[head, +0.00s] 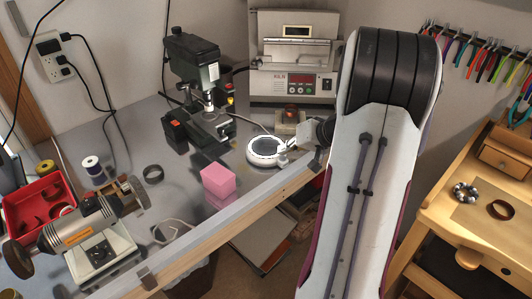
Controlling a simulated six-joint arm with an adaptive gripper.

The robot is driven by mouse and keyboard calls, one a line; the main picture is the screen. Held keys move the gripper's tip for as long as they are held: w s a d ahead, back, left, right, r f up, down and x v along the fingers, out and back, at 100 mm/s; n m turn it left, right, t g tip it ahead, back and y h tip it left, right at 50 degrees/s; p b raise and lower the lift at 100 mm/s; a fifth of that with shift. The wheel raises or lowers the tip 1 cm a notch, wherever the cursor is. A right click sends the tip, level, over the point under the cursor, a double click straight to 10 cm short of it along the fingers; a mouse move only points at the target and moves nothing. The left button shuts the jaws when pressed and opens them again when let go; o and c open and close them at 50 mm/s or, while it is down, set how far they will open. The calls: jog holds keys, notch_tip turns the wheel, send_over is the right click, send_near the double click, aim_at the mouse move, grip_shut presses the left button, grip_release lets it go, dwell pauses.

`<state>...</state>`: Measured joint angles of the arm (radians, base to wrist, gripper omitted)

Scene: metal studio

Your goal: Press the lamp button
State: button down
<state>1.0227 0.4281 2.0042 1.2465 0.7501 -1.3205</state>
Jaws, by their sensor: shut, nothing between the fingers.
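A round white disc-shaped device (263,147) with a dark ring lies on the grey bench, left of my arm, with a thin cable running up and away from it. It looks like the lamp button, though no label shows. My gripper (284,158) is shut and empty at the right edge of the disc. Its tips overlap the disc's edge in this view; I cannot tell whether they touch it. The arm link hides part of the area to the right.
A pink block (218,181) stands near the bench's front edge. A small box with a reddish knob (291,117) sits behind the disc. A drill press (195,80), an oven-like unit (294,60), a polishing motor (80,235) and a red bin (38,205) surround the bench.

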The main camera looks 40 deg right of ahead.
aim_at(285, 159)
jog(key=shift+f, duration=0.5)
dwell(0.6)
jog(key=shift+r, duration=0.55)
jog(key=shift+r, duration=0.15)
dwell(0.4)
jog(key=shift+r, duration=2.9)
